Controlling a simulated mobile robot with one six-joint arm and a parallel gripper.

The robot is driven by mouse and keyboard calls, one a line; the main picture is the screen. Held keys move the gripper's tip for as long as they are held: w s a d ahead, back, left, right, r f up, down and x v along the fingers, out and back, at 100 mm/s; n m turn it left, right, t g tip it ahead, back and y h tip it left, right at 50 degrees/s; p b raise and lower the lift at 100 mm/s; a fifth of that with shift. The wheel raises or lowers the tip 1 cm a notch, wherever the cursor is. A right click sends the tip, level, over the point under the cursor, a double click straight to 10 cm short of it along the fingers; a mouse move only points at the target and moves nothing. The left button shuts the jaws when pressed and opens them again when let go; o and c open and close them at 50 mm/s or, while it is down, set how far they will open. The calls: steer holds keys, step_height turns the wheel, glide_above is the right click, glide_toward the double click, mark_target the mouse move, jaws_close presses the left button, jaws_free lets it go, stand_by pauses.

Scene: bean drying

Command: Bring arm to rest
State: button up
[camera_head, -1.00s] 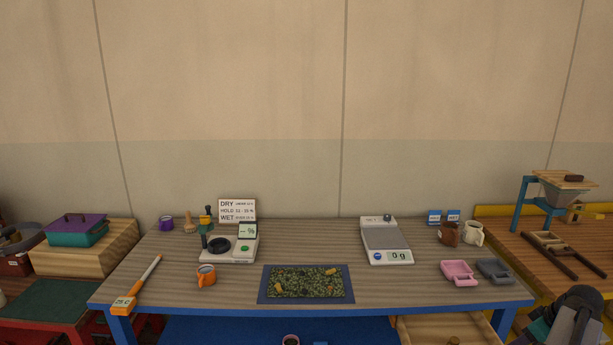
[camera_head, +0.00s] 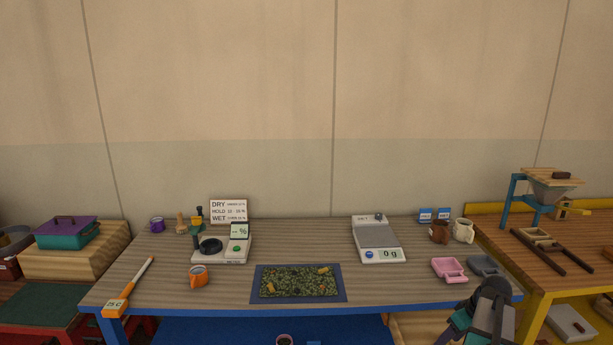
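My gripper (camera_head: 470,330) shows only in part at the lower right, in front of the table's right front corner. My dark and grey arm parts hide the fingertips, so I cannot tell whether it is open or shut. The wooden table (camera_head: 215,290) with a blue frame stands ahead. Beans lie on a dark blue mat (camera_head: 342,284) at its front middle.
A white scale (camera_head: 378,238) reads 0 g. A moisture meter (camera_head: 235,257) and orange cup (camera_head: 198,278) stand left. A yellow-framed bench (camera_head: 530,262) stands right, a red one (camera_head: 58,315) left.

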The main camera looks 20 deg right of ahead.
steer(key=w+a+f+g, duration=0.1)
steer(key=w+a+f, duration=0.2)
steer(key=a, duration=0.5)
steer(key=w+a+f, duration=0.2)
steer(key=w+a, duration=0.2)
steer(key=a, duration=0.3)
steer(key=w+a+f+g, duration=0.1)
steer(key=w+a+f, duration=0.2)
steer(key=a, duration=0.5)
steer(key=s+a+f+g+h, duration=0.1)
steer(key=a+f, duration=0.2)
steer(key=a, duration=1)
steer(key=s+a+f, duration=0.1)
steer(key=a+f, duration=0.3)
steer(key=a, duration=0.8)
steer(key=s+f+g+b, duration=0.6)
steer(key=s+f+b, duration=0.4)
steer(key=s+f, duration=1.6)
step_height(320, 180, down, 2)
steer(key=shift+a+f+m, duration=0.1)
steer(key=shift+a+m, duration=0.15)
steer(key=shift+m, duration=0.05)
